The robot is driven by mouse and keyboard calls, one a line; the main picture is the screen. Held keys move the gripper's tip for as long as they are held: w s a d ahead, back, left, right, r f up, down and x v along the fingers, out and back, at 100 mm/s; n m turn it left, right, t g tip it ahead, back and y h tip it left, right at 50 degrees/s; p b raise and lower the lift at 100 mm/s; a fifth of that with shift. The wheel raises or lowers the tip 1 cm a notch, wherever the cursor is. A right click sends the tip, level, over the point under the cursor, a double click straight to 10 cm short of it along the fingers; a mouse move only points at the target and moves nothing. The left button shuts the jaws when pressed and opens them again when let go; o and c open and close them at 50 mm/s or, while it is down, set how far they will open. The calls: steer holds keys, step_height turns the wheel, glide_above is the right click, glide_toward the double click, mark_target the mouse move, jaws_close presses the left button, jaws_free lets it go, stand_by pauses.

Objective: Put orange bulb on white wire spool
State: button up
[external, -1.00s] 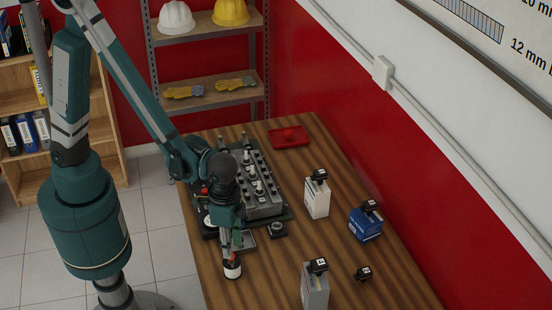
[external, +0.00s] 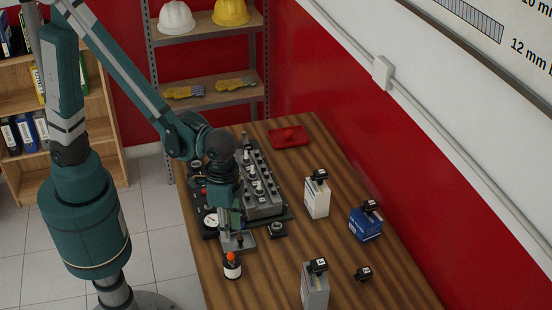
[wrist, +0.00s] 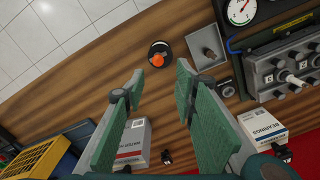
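An orange bulb (external: 231,256) sits on top of a small round spool (external: 232,269) with a white side band and dark ends, near the left edge of the table. In the wrist view the orange bulb (wrist: 158,60) shows against the dark top of the spool (wrist: 160,48). My gripper (wrist: 160,72) is open, with its two green fingers wide apart and nothing between them. In the external view my gripper (external: 236,236) hangs above and behind the spool, apart from the bulb.
A grey square tray (external: 240,242) and the engine trainer (external: 262,196) lie behind the spool. White (external: 317,199), blue (external: 365,226) and grey (external: 314,288) boxes stand to the right. A red tray (external: 290,143) is at the back.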

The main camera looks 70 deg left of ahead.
stand_by(0.7)
steer(key=w+a+r+n+t+h, duration=0.1)
steer(key=a+r+t, duration=0.1)
steer(key=a+r, duration=0.55)
steer(key=w+a+r+n+t, duration=0.15)
steer(key=a+r, duration=0.25)
steer(key=a, duration=0.7)
steer(key=s+a+r+n+t, duration=0.1)
steer(key=s+a+r+t, duration=0.1)
steer(key=a, duration=0.7)
steer(key=s+a+r+n+t+y, duration=0.1)
steer(key=s+a+r, duration=0.3)
steer(key=a, duration=0.5)
steer(key=shift+s+a+r+n+t, duration=0.25)
steer(key=shift+s+r+n+t, duration=0.1)
steer(key=shift+r+n, duration=0.1)
step_height(320, 180, down, 9)
steer(key=b, duration=0.9)
